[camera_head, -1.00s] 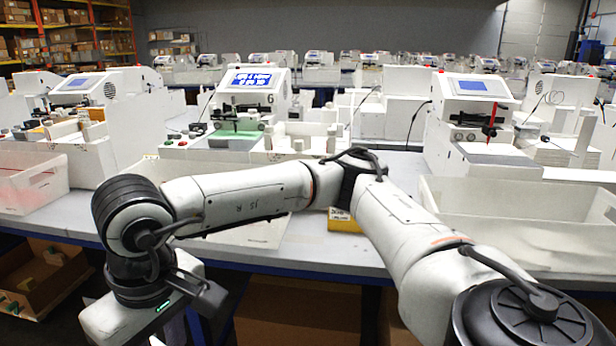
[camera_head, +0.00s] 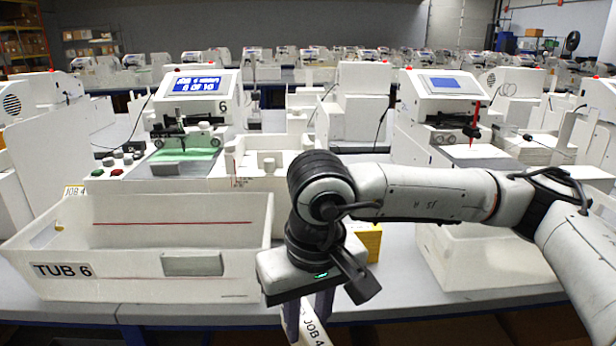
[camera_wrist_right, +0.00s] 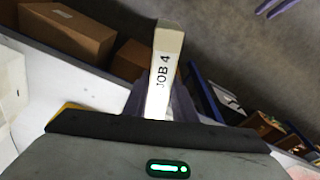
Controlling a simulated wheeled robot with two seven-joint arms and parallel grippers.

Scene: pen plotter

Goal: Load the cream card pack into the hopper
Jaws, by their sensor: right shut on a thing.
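My right gripper (camera_head: 308,314) is shut on a cream card pack (camera_head: 312,330) marked JOB 4, held low in front of the bench edge. In the right wrist view the pack (camera_wrist_right: 163,70) stands out between the two fingers (camera_wrist_right: 160,108), label showing. The plotter numbered 6 (camera_head: 195,95) stands behind on the bench, with a lit blue screen and a green-lit bed (camera_head: 183,155). White open-topped fixtures (camera_head: 268,150) stand beside its bed; I cannot tell which is the hopper.
A white tub marked TUB 6 (camera_head: 140,270) stands on the bench left of my right gripper. A yellow box (camera_head: 368,240) is partly hidden behind the gripper. A second plotter (camera_head: 440,95) and another white tub (camera_head: 480,260) are at right. Cardboard boxes (camera_wrist_right: 65,30) show below.

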